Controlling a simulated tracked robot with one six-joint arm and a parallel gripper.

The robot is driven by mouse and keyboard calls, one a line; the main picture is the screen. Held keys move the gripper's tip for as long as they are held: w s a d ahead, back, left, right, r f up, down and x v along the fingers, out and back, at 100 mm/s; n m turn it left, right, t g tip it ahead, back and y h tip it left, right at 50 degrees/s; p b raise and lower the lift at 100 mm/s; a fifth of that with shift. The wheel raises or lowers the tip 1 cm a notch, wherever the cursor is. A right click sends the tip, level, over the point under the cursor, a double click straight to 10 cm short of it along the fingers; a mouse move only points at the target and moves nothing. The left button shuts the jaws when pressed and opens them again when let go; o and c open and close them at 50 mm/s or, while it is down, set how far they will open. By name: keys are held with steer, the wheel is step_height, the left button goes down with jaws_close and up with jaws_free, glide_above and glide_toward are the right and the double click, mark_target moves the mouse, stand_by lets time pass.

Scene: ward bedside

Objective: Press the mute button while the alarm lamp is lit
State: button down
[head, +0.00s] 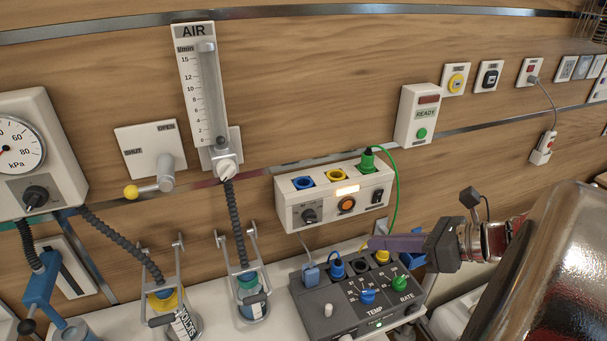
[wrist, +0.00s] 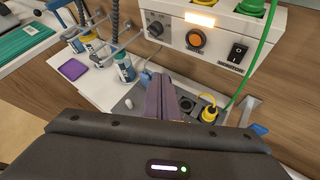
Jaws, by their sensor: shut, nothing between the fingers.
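A white wall box carries a bright, lit pale-yellow lamp strip (head: 347,190), also glowing in the wrist view (wrist: 200,19). Just below the strip is a round orange button (head: 346,205) in a dark ring, seen too in the wrist view (wrist: 196,39). My gripper (head: 374,243) has purple fingers, shut and empty. In the head view its tips are below and right of the orange button, apart from it. In the wrist view the fingers (wrist: 160,97) point toward the area below the box.
A black rocker switch (head: 378,197), a dark knob (head: 309,215) and a green plug (head: 368,161) with a green cable crowd the box. A grey TEMP/RATE unit (head: 320,293) stands below my fingers. A READY box (head: 418,115) with a green button hangs upper right.

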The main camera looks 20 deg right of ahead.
steer(key=shift+w, duration=0.15)
glide_toward(347, 205)
steer(key=shift+w+a+f, duration=0.65)
steer(key=shift+a+f, duration=1.4)
steer(key=shift+a, duration=0.15)
steer(key=shift+w, duration=0.4)
steer(key=shift+w, duration=0.1)
steer(key=shift+w, duration=0.35)
steer(key=shift+w, duration=0.3)
stand_by(0.9)
steer(key=shift+s, duration=0.75)
steer(key=shift+s, duration=0.15)
